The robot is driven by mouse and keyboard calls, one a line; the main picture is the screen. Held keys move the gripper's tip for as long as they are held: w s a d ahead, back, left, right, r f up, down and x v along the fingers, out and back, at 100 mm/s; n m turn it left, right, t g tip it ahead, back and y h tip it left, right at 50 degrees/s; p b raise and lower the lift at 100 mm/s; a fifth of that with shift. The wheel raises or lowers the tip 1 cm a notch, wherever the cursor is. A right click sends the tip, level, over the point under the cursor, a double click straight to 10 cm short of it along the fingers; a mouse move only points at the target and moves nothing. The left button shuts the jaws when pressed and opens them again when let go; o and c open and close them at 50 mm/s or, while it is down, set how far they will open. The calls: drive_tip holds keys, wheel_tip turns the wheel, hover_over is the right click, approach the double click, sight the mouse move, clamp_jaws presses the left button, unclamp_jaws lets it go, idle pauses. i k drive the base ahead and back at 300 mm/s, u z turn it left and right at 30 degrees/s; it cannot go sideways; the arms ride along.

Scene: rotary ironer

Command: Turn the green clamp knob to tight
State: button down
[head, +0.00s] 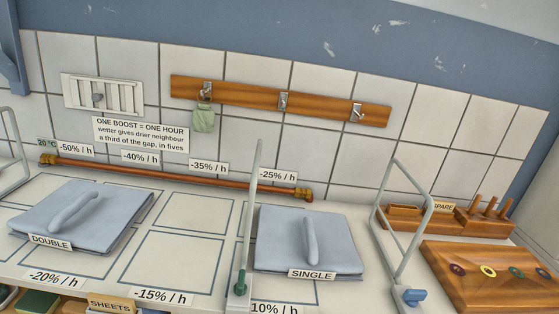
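A small green knob (241,283) sits at the foot of a thin grey upright rod (252,200), near the front edge of the worktop. It is small in the picture, and I cannot tell whether it is loose or tight. A blue knob (414,296) sits at the foot of another grey frame (404,225) to the right. My gripper is not in view, so its state and its place relative to the green knob do not show.
Grey-blue folded pads marked DOUBLE (110,210) and SINGLE (285,240) lie on the worktop left and right of the green knob. A copper pipe (180,178) runs along the back. A wooden board (500,285) with coloured rings lies at right.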

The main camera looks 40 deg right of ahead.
sight(240, 289)
drive_tip(key=z, duration=0.85)
drive_tip(key=i, duration=1)
drive_tip(key=u, duration=0.05)
